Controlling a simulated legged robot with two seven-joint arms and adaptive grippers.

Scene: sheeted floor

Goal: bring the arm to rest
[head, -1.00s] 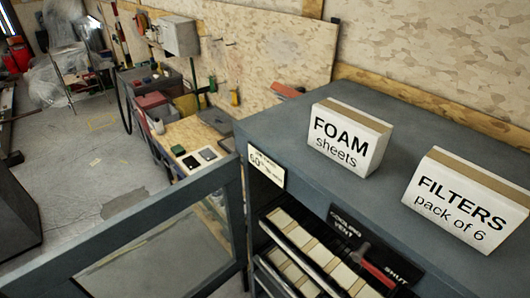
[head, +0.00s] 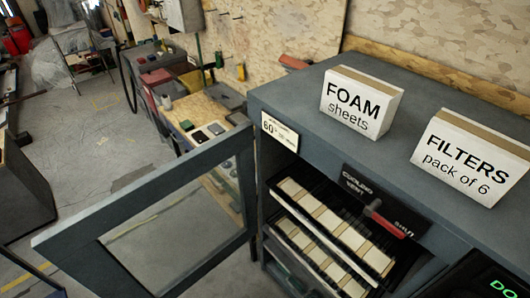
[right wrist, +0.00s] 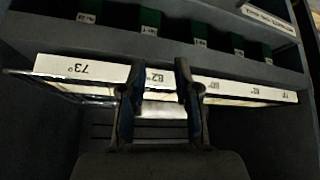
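My right gripper (right wrist: 159,72) shows in the right wrist view. Its two dark fingers stand apart, in front of a shelf edge with white number labels such as 73° (right wrist: 82,69). A pale patch (right wrist: 160,107) lies between or behind the fingers; I cannot tell what it is, and no held thing is clear. Neither gripper shows in the head view, and the left gripper is in no view.
The grey cabinet (head: 300,85) has its windowed door (head: 140,208) swung open to the left. FOAM (head: 360,103) and FILTERS (head: 470,160) boxes stand on top. Floor at left (head: 80,140) is largely clear.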

